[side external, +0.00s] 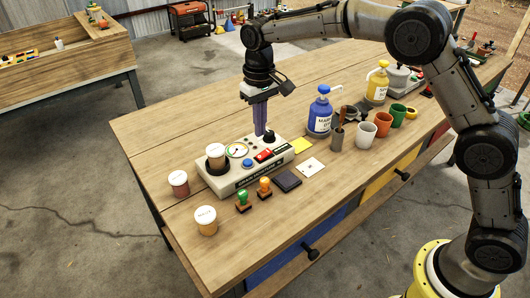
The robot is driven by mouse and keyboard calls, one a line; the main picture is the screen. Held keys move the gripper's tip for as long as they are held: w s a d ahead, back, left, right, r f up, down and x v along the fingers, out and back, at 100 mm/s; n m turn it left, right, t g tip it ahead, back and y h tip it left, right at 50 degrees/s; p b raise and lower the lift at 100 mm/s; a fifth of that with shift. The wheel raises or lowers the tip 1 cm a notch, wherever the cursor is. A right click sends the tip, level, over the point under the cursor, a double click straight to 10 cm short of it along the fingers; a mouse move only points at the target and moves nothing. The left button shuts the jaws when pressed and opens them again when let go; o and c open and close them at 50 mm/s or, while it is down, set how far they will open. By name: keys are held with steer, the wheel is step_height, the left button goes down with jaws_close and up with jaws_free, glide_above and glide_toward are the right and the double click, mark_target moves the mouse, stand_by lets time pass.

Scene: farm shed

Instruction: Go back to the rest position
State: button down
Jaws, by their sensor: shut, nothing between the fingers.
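My gripper (262,130) points down over the white device box (228,181), its fingers together, with nothing seen between them. The fingertips are near the right end of the box, close to a black knob (268,137); I cannot tell whether they touch it. The box carries a dial (237,150), a blue button (247,164), a red switch (264,155) and a jar (216,155) in a dark holder at its left end. My arm reaches in from the right, bent above the table.
Two jars (206,221) (179,183) and two stamps (242,203) (264,189) stand left and in front of the box. A blue pump bottle (320,115), a yellow pump bottle (377,84) and several cups (366,135) stand to the right. The wooden table (185,105) is clear behind the box.

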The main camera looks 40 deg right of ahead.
steer(key=shift+d+r, duration=0.1)
steer(key=s+d+r+t, duration=0.1)
steer(key=s+d+r, duration=0.1)
steer(key=r, duration=0.3)
steer(key=s+d+r+t, duration=0.1)
steer(key=d+r, duration=0.1)
steer(key=r, duration=0.4)
steer(key=s+d+r+m+t, duration=0.1)
steer(key=s+d+r, duration=0.15)
steer(key=s, duration=0.35)
steer(key=s+d+r+t, duration=0.1)
steer(key=s+d+r, duration=0.1)
steer(key=s+r, duration=0.3)
steer(key=s+d+f+t, duration=0.1)
steer(key=s, duration=0.6)
steer(key=s+d+f+t, duration=0.1)
steer(key=s+d+f, duration=0.1)
steer(key=s, duration=0.5)
steer(key=s+f, duration=0.6)
steer(key=f, duration=0.2)
steer(key=shift+s+n, duration=0.3)
steer(key=shift+n, duration=0.1)
